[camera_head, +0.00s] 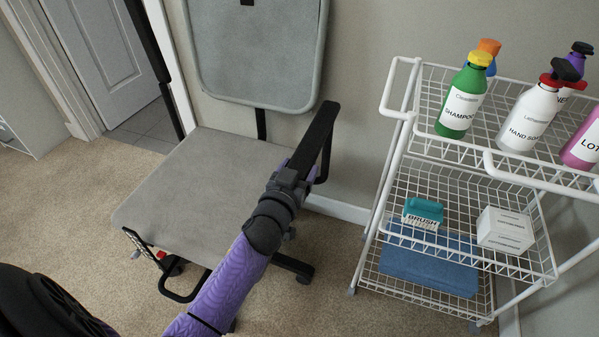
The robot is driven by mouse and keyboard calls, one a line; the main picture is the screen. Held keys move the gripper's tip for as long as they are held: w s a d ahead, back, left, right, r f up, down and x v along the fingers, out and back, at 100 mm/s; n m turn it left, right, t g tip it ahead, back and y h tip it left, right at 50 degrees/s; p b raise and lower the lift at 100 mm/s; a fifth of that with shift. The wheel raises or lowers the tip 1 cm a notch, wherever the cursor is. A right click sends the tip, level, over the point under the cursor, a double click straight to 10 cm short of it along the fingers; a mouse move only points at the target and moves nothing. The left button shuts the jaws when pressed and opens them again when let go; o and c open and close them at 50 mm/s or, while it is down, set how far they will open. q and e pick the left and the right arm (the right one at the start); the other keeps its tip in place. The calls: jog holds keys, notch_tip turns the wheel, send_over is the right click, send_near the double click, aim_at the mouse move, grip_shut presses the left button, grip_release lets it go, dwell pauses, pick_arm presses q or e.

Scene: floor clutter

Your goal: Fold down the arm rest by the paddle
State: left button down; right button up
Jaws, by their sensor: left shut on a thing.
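A grey office chair has a wide seat (215,185) and a backrest (255,50) against the wall. Its black arm rest (318,132) on the right side slants from the upper right down toward my gripper. My left gripper (300,174), on the purple arm, is shut on the near end of this arm rest. The fingers and wrist hide that end, so I cannot make out a paddle there. A second black bar (152,42) stands nearly upright at the chair's left side. My right gripper is not in view.
A white wire cart (398,150) stands close on the right, with a green shampoo bottle (462,100), other bottles, a teal brush (423,211) and a white box (505,231). A white door (105,50) is at the back left. Carpet (60,210) is clear left of the chair.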

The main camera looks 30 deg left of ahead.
pick_arm(q)
jog(key=shift+f, duration=0.1)
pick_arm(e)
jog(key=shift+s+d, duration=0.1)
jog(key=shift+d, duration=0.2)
pick_arm(q)
grip_release()
jog(key=shift+s, duration=0.2)
jog(key=p+v, duration=0.4)
jog(key=v, duration=0.5)
jog(key=shift+s, duration=0.25)
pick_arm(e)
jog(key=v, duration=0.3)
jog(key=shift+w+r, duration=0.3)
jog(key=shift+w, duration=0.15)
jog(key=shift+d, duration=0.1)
